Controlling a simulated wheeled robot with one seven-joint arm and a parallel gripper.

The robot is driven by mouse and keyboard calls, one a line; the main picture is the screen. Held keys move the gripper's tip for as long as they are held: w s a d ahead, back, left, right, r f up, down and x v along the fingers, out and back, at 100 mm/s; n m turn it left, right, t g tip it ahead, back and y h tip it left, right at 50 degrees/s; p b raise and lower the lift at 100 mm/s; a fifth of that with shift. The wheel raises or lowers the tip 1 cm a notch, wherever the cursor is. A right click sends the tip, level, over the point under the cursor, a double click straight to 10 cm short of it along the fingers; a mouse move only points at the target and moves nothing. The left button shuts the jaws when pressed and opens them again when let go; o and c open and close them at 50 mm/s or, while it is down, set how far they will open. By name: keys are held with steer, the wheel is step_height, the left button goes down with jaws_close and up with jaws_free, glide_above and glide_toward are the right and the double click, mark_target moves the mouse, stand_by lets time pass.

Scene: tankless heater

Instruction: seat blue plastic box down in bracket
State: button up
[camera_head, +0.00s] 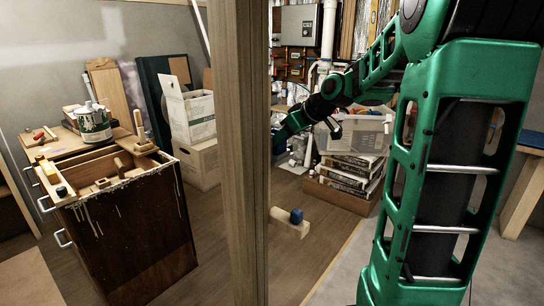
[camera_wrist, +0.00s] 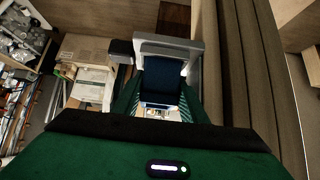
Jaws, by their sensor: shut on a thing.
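The blue plastic box (camera_wrist: 162,72) is dark blue and lies between the fingers of my gripper (camera_wrist: 161,90) in the wrist view. My gripper is shut on it. A light grey frame (camera_wrist: 168,46), which looks like the bracket, shows around the far end and right side of the box. I cannot tell whether the box touches it or sits inside it. In the head view my green arm reaches left, and its end goes behind the wooden post, so the gripper's tips and the held box are hidden there.
The wooden post (camera_head: 240,150) stands close by. A small blue piece (camera_head: 297,215) sits on a light wooden block (camera_head: 288,225) beside the post. A cabinet (camera_head: 135,235) with tools stands left. Cardboard boxes (camera_head: 203,162) and a box of books (camera_head: 348,180) stand behind.

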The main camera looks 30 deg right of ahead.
steer(key=shift+f, duration=0.15)
steer(key=o, duration=1.4)
steer(key=v, duration=1)
steer(key=shift+s+d+r, duration=0.1)
steer(key=shift+s+r, duration=0.15)
steer(key=s+a+f+m+g+h, duration=0.1)
steer(key=s+f+m+g, duration=0.2)
steer(key=s+f, duration=0.3)
steer(key=s+a+f+m+g+h, duration=0.1)
steer(key=s+a+f+m+g, duration=0.1)
steer(key=s+f, duration=0.5)
steer(key=s+a+f+m+g+h, duration=0.1)
steer(key=s+f+m, duration=0.4)
steer(key=s, duration=1)
steer(key=shift+s+a+f+g, duration=0.1)
steer(key=shift+a+f+g, duration=0.25)
steer(key=shift+g, duration=0.35)
steer(key=shift+s+a+f+g, duration=0.1)
steer(key=shift+a+f+g, duration=0.25)
steer(key=shift+g, duration=0.35)
